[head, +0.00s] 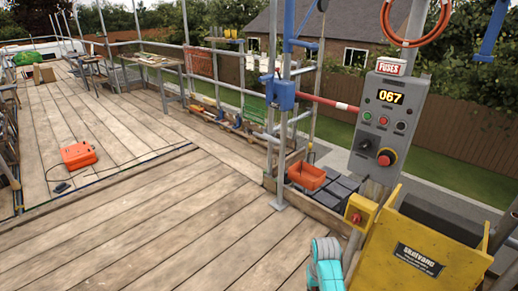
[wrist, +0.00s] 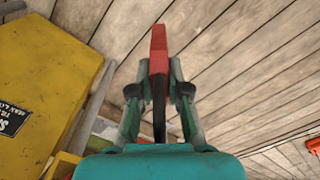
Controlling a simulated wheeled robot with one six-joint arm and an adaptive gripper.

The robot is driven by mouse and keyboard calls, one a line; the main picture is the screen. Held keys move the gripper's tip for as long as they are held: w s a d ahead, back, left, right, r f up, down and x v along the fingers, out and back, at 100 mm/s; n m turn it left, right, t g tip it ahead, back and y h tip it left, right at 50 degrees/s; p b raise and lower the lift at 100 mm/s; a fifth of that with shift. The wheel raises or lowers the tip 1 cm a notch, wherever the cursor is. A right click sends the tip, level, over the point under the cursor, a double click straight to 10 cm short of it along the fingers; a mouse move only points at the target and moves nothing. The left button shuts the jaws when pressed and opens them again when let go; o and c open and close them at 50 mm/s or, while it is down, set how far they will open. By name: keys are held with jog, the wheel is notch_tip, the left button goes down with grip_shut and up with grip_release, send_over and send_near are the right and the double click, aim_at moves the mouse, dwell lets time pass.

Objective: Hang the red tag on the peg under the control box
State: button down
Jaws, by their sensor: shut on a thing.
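The grey control box (head: 388,115) is on a post at the right of the head view, with a lit 067 display, buttons and a red knob. I cannot make out a peg under it. In the wrist view my gripper (wrist: 159,88) is shut on the red tag (wrist: 159,45), which is seen nearly edge-on and sticks out beyond the fingertips. A dark strip shows between the fingers below the red part. In the head view only a teal part of my arm shows at the bottom, below and left of the control box; the tag is not visible there.
A yellow bin (head: 425,245) stands below the control box, and also shows in the wrist view (wrist: 45,75). A small yellow box with a red button (head: 358,212) is beside it. An orange tray (head: 306,175) sits near the scaffold pole. The plank deck (head: 150,215) is largely clear at left.

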jog(key=s+f, duration=0.3)
jog(key=s, duration=0.7)
jog(key=shift+f, duration=0.4)
jog(key=shift+s, duration=0.1)
